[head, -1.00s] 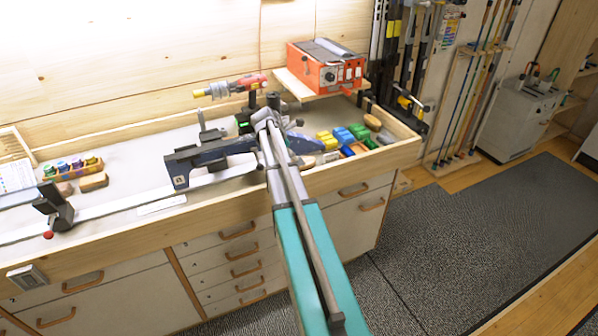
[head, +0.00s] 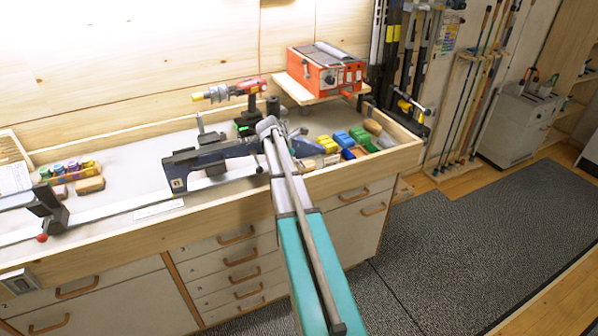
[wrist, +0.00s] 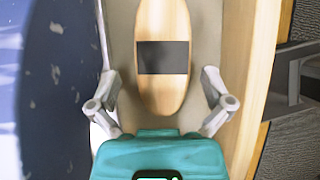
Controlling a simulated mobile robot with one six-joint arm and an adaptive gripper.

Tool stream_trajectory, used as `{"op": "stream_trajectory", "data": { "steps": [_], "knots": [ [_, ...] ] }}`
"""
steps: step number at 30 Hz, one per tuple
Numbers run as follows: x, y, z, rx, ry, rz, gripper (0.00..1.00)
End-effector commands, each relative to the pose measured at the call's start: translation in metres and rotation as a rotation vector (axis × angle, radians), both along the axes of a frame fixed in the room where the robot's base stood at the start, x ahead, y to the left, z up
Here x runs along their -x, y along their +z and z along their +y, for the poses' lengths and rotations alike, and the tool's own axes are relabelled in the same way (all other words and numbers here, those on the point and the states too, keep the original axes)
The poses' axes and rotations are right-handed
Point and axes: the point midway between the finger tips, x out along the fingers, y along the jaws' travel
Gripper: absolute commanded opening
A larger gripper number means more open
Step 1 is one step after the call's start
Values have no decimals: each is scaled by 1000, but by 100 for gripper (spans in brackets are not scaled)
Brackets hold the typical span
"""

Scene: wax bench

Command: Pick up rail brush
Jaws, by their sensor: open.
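The rail brush (wrist: 163,85) shows in the wrist view as a long oval wooden block with a dark band across its middle. It lies on the pale bench top, its length running up and down the picture. My gripper (wrist: 163,98) is open, with one grey finger on each side of the brush and gaps between. The teal gripper body covers the bottom of the view. In the head view my gripper is mostly hidden behind my arm, and I cannot make out the brush there.
A blue vise (head: 210,160) stands left of my arm on the bench (head: 110,238). Colourful wax blocks (head: 343,138) lie to the right, below a red machine (head: 325,72) on a shelf. The bench's wooden front lip runs close beside the brush in the wrist view.

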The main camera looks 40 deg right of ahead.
Motion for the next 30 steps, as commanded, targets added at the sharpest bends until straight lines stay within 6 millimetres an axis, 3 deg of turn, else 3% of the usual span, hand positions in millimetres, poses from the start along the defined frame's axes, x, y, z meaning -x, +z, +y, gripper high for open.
{"op": "stream_trajectory", "data": {
  "steps": [15,30],
  "knots": [
    [7,-38,-21,0,-1,0,100],
    [8,-41,-24,0,0,0,100]
  ]
}}
